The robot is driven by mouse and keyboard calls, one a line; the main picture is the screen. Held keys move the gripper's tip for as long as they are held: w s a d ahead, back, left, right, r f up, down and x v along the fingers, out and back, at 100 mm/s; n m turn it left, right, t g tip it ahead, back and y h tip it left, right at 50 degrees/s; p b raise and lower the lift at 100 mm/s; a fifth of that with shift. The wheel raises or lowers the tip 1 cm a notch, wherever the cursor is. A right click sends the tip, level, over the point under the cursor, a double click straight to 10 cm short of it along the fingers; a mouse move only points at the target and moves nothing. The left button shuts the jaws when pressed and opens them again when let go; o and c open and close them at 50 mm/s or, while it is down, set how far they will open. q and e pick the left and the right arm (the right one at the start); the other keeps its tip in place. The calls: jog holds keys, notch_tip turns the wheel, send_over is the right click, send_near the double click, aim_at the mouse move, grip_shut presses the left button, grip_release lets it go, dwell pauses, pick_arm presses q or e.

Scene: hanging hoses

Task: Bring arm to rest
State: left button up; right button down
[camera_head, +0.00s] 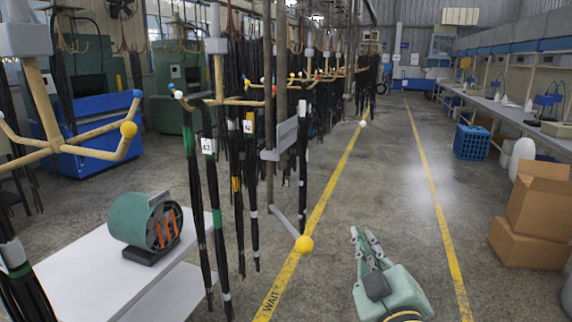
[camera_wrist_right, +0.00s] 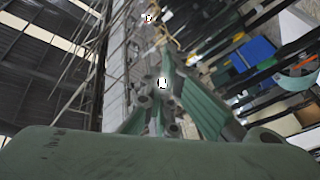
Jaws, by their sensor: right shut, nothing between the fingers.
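My right gripper (camera_head: 368,243) stands at the lower middle right of the head view, over the floor between the yellow lines. It is shut and empty, its fingers pointing up and away. Its fingers also show in the right wrist view (camera_wrist_right: 160,75), pointing toward the racks. It is apart from the hanging hoses. Bundles of black hoses (camera_head: 212,195) hang from a yellow branched rack (camera_head: 240,101) to its left. My left gripper does not show in either view.
A green motor (camera_head: 145,225) sits on a white table (camera_head: 85,265) at lower left. A yellow-tipped bar (camera_head: 303,244) juts out just left of my right gripper. Cardboard boxes (camera_head: 538,205) and a blue crate (camera_head: 472,142) stand at right. The aisle floor (camera_head: 400,160) ahead is clear.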

jog(key=s+d+f+m+g, duration=0.1)
jog(key=s+f+g, duration=0.25)
jog(key=f, duration=0.45)
jog(key=s+d+f+m+g+h, duration=0.15)
jog(key=s+f, duration=0.25)
jog(key=f, duration=0.4)
jog(key=s+d+f+m+g, duration=0.15)
jog(key=s+f+g, duration=0.25)
jog(key=f, duration=0.4)
jog(key=s+f+m+g, duration=0.1)
jog(key=s+f+g, duration=0.3)
jog(key=s+f, duration=0.45)
jog(key=s+f+m+g, duration=0.25)
jog(key=s+f, duration=0.25)
jog(key=s, duration=0.6)
notch_tip(320, 180, down, 29)
jog(key=s+n+g+b, duration=0.1)
jog(key=s+g+b, duration=0.1)
jog(key=b, duration=0.2)
jog(key=s+d+f+b, duration=0.2)
jog(key=s+f, duration=0.6)
jog(key=f, duration=0.1)
jog(key=s+d+f+g+b, duration=0.1)
jog(key=s+f+b, duration=0.1)
jog(key=s+f, duration=0.6)
notch_tip(320, 180, down, 2)
jog(key=shift+s+d+f, duration=0.25)
jog(key=shift+s+d, duration=0.1)
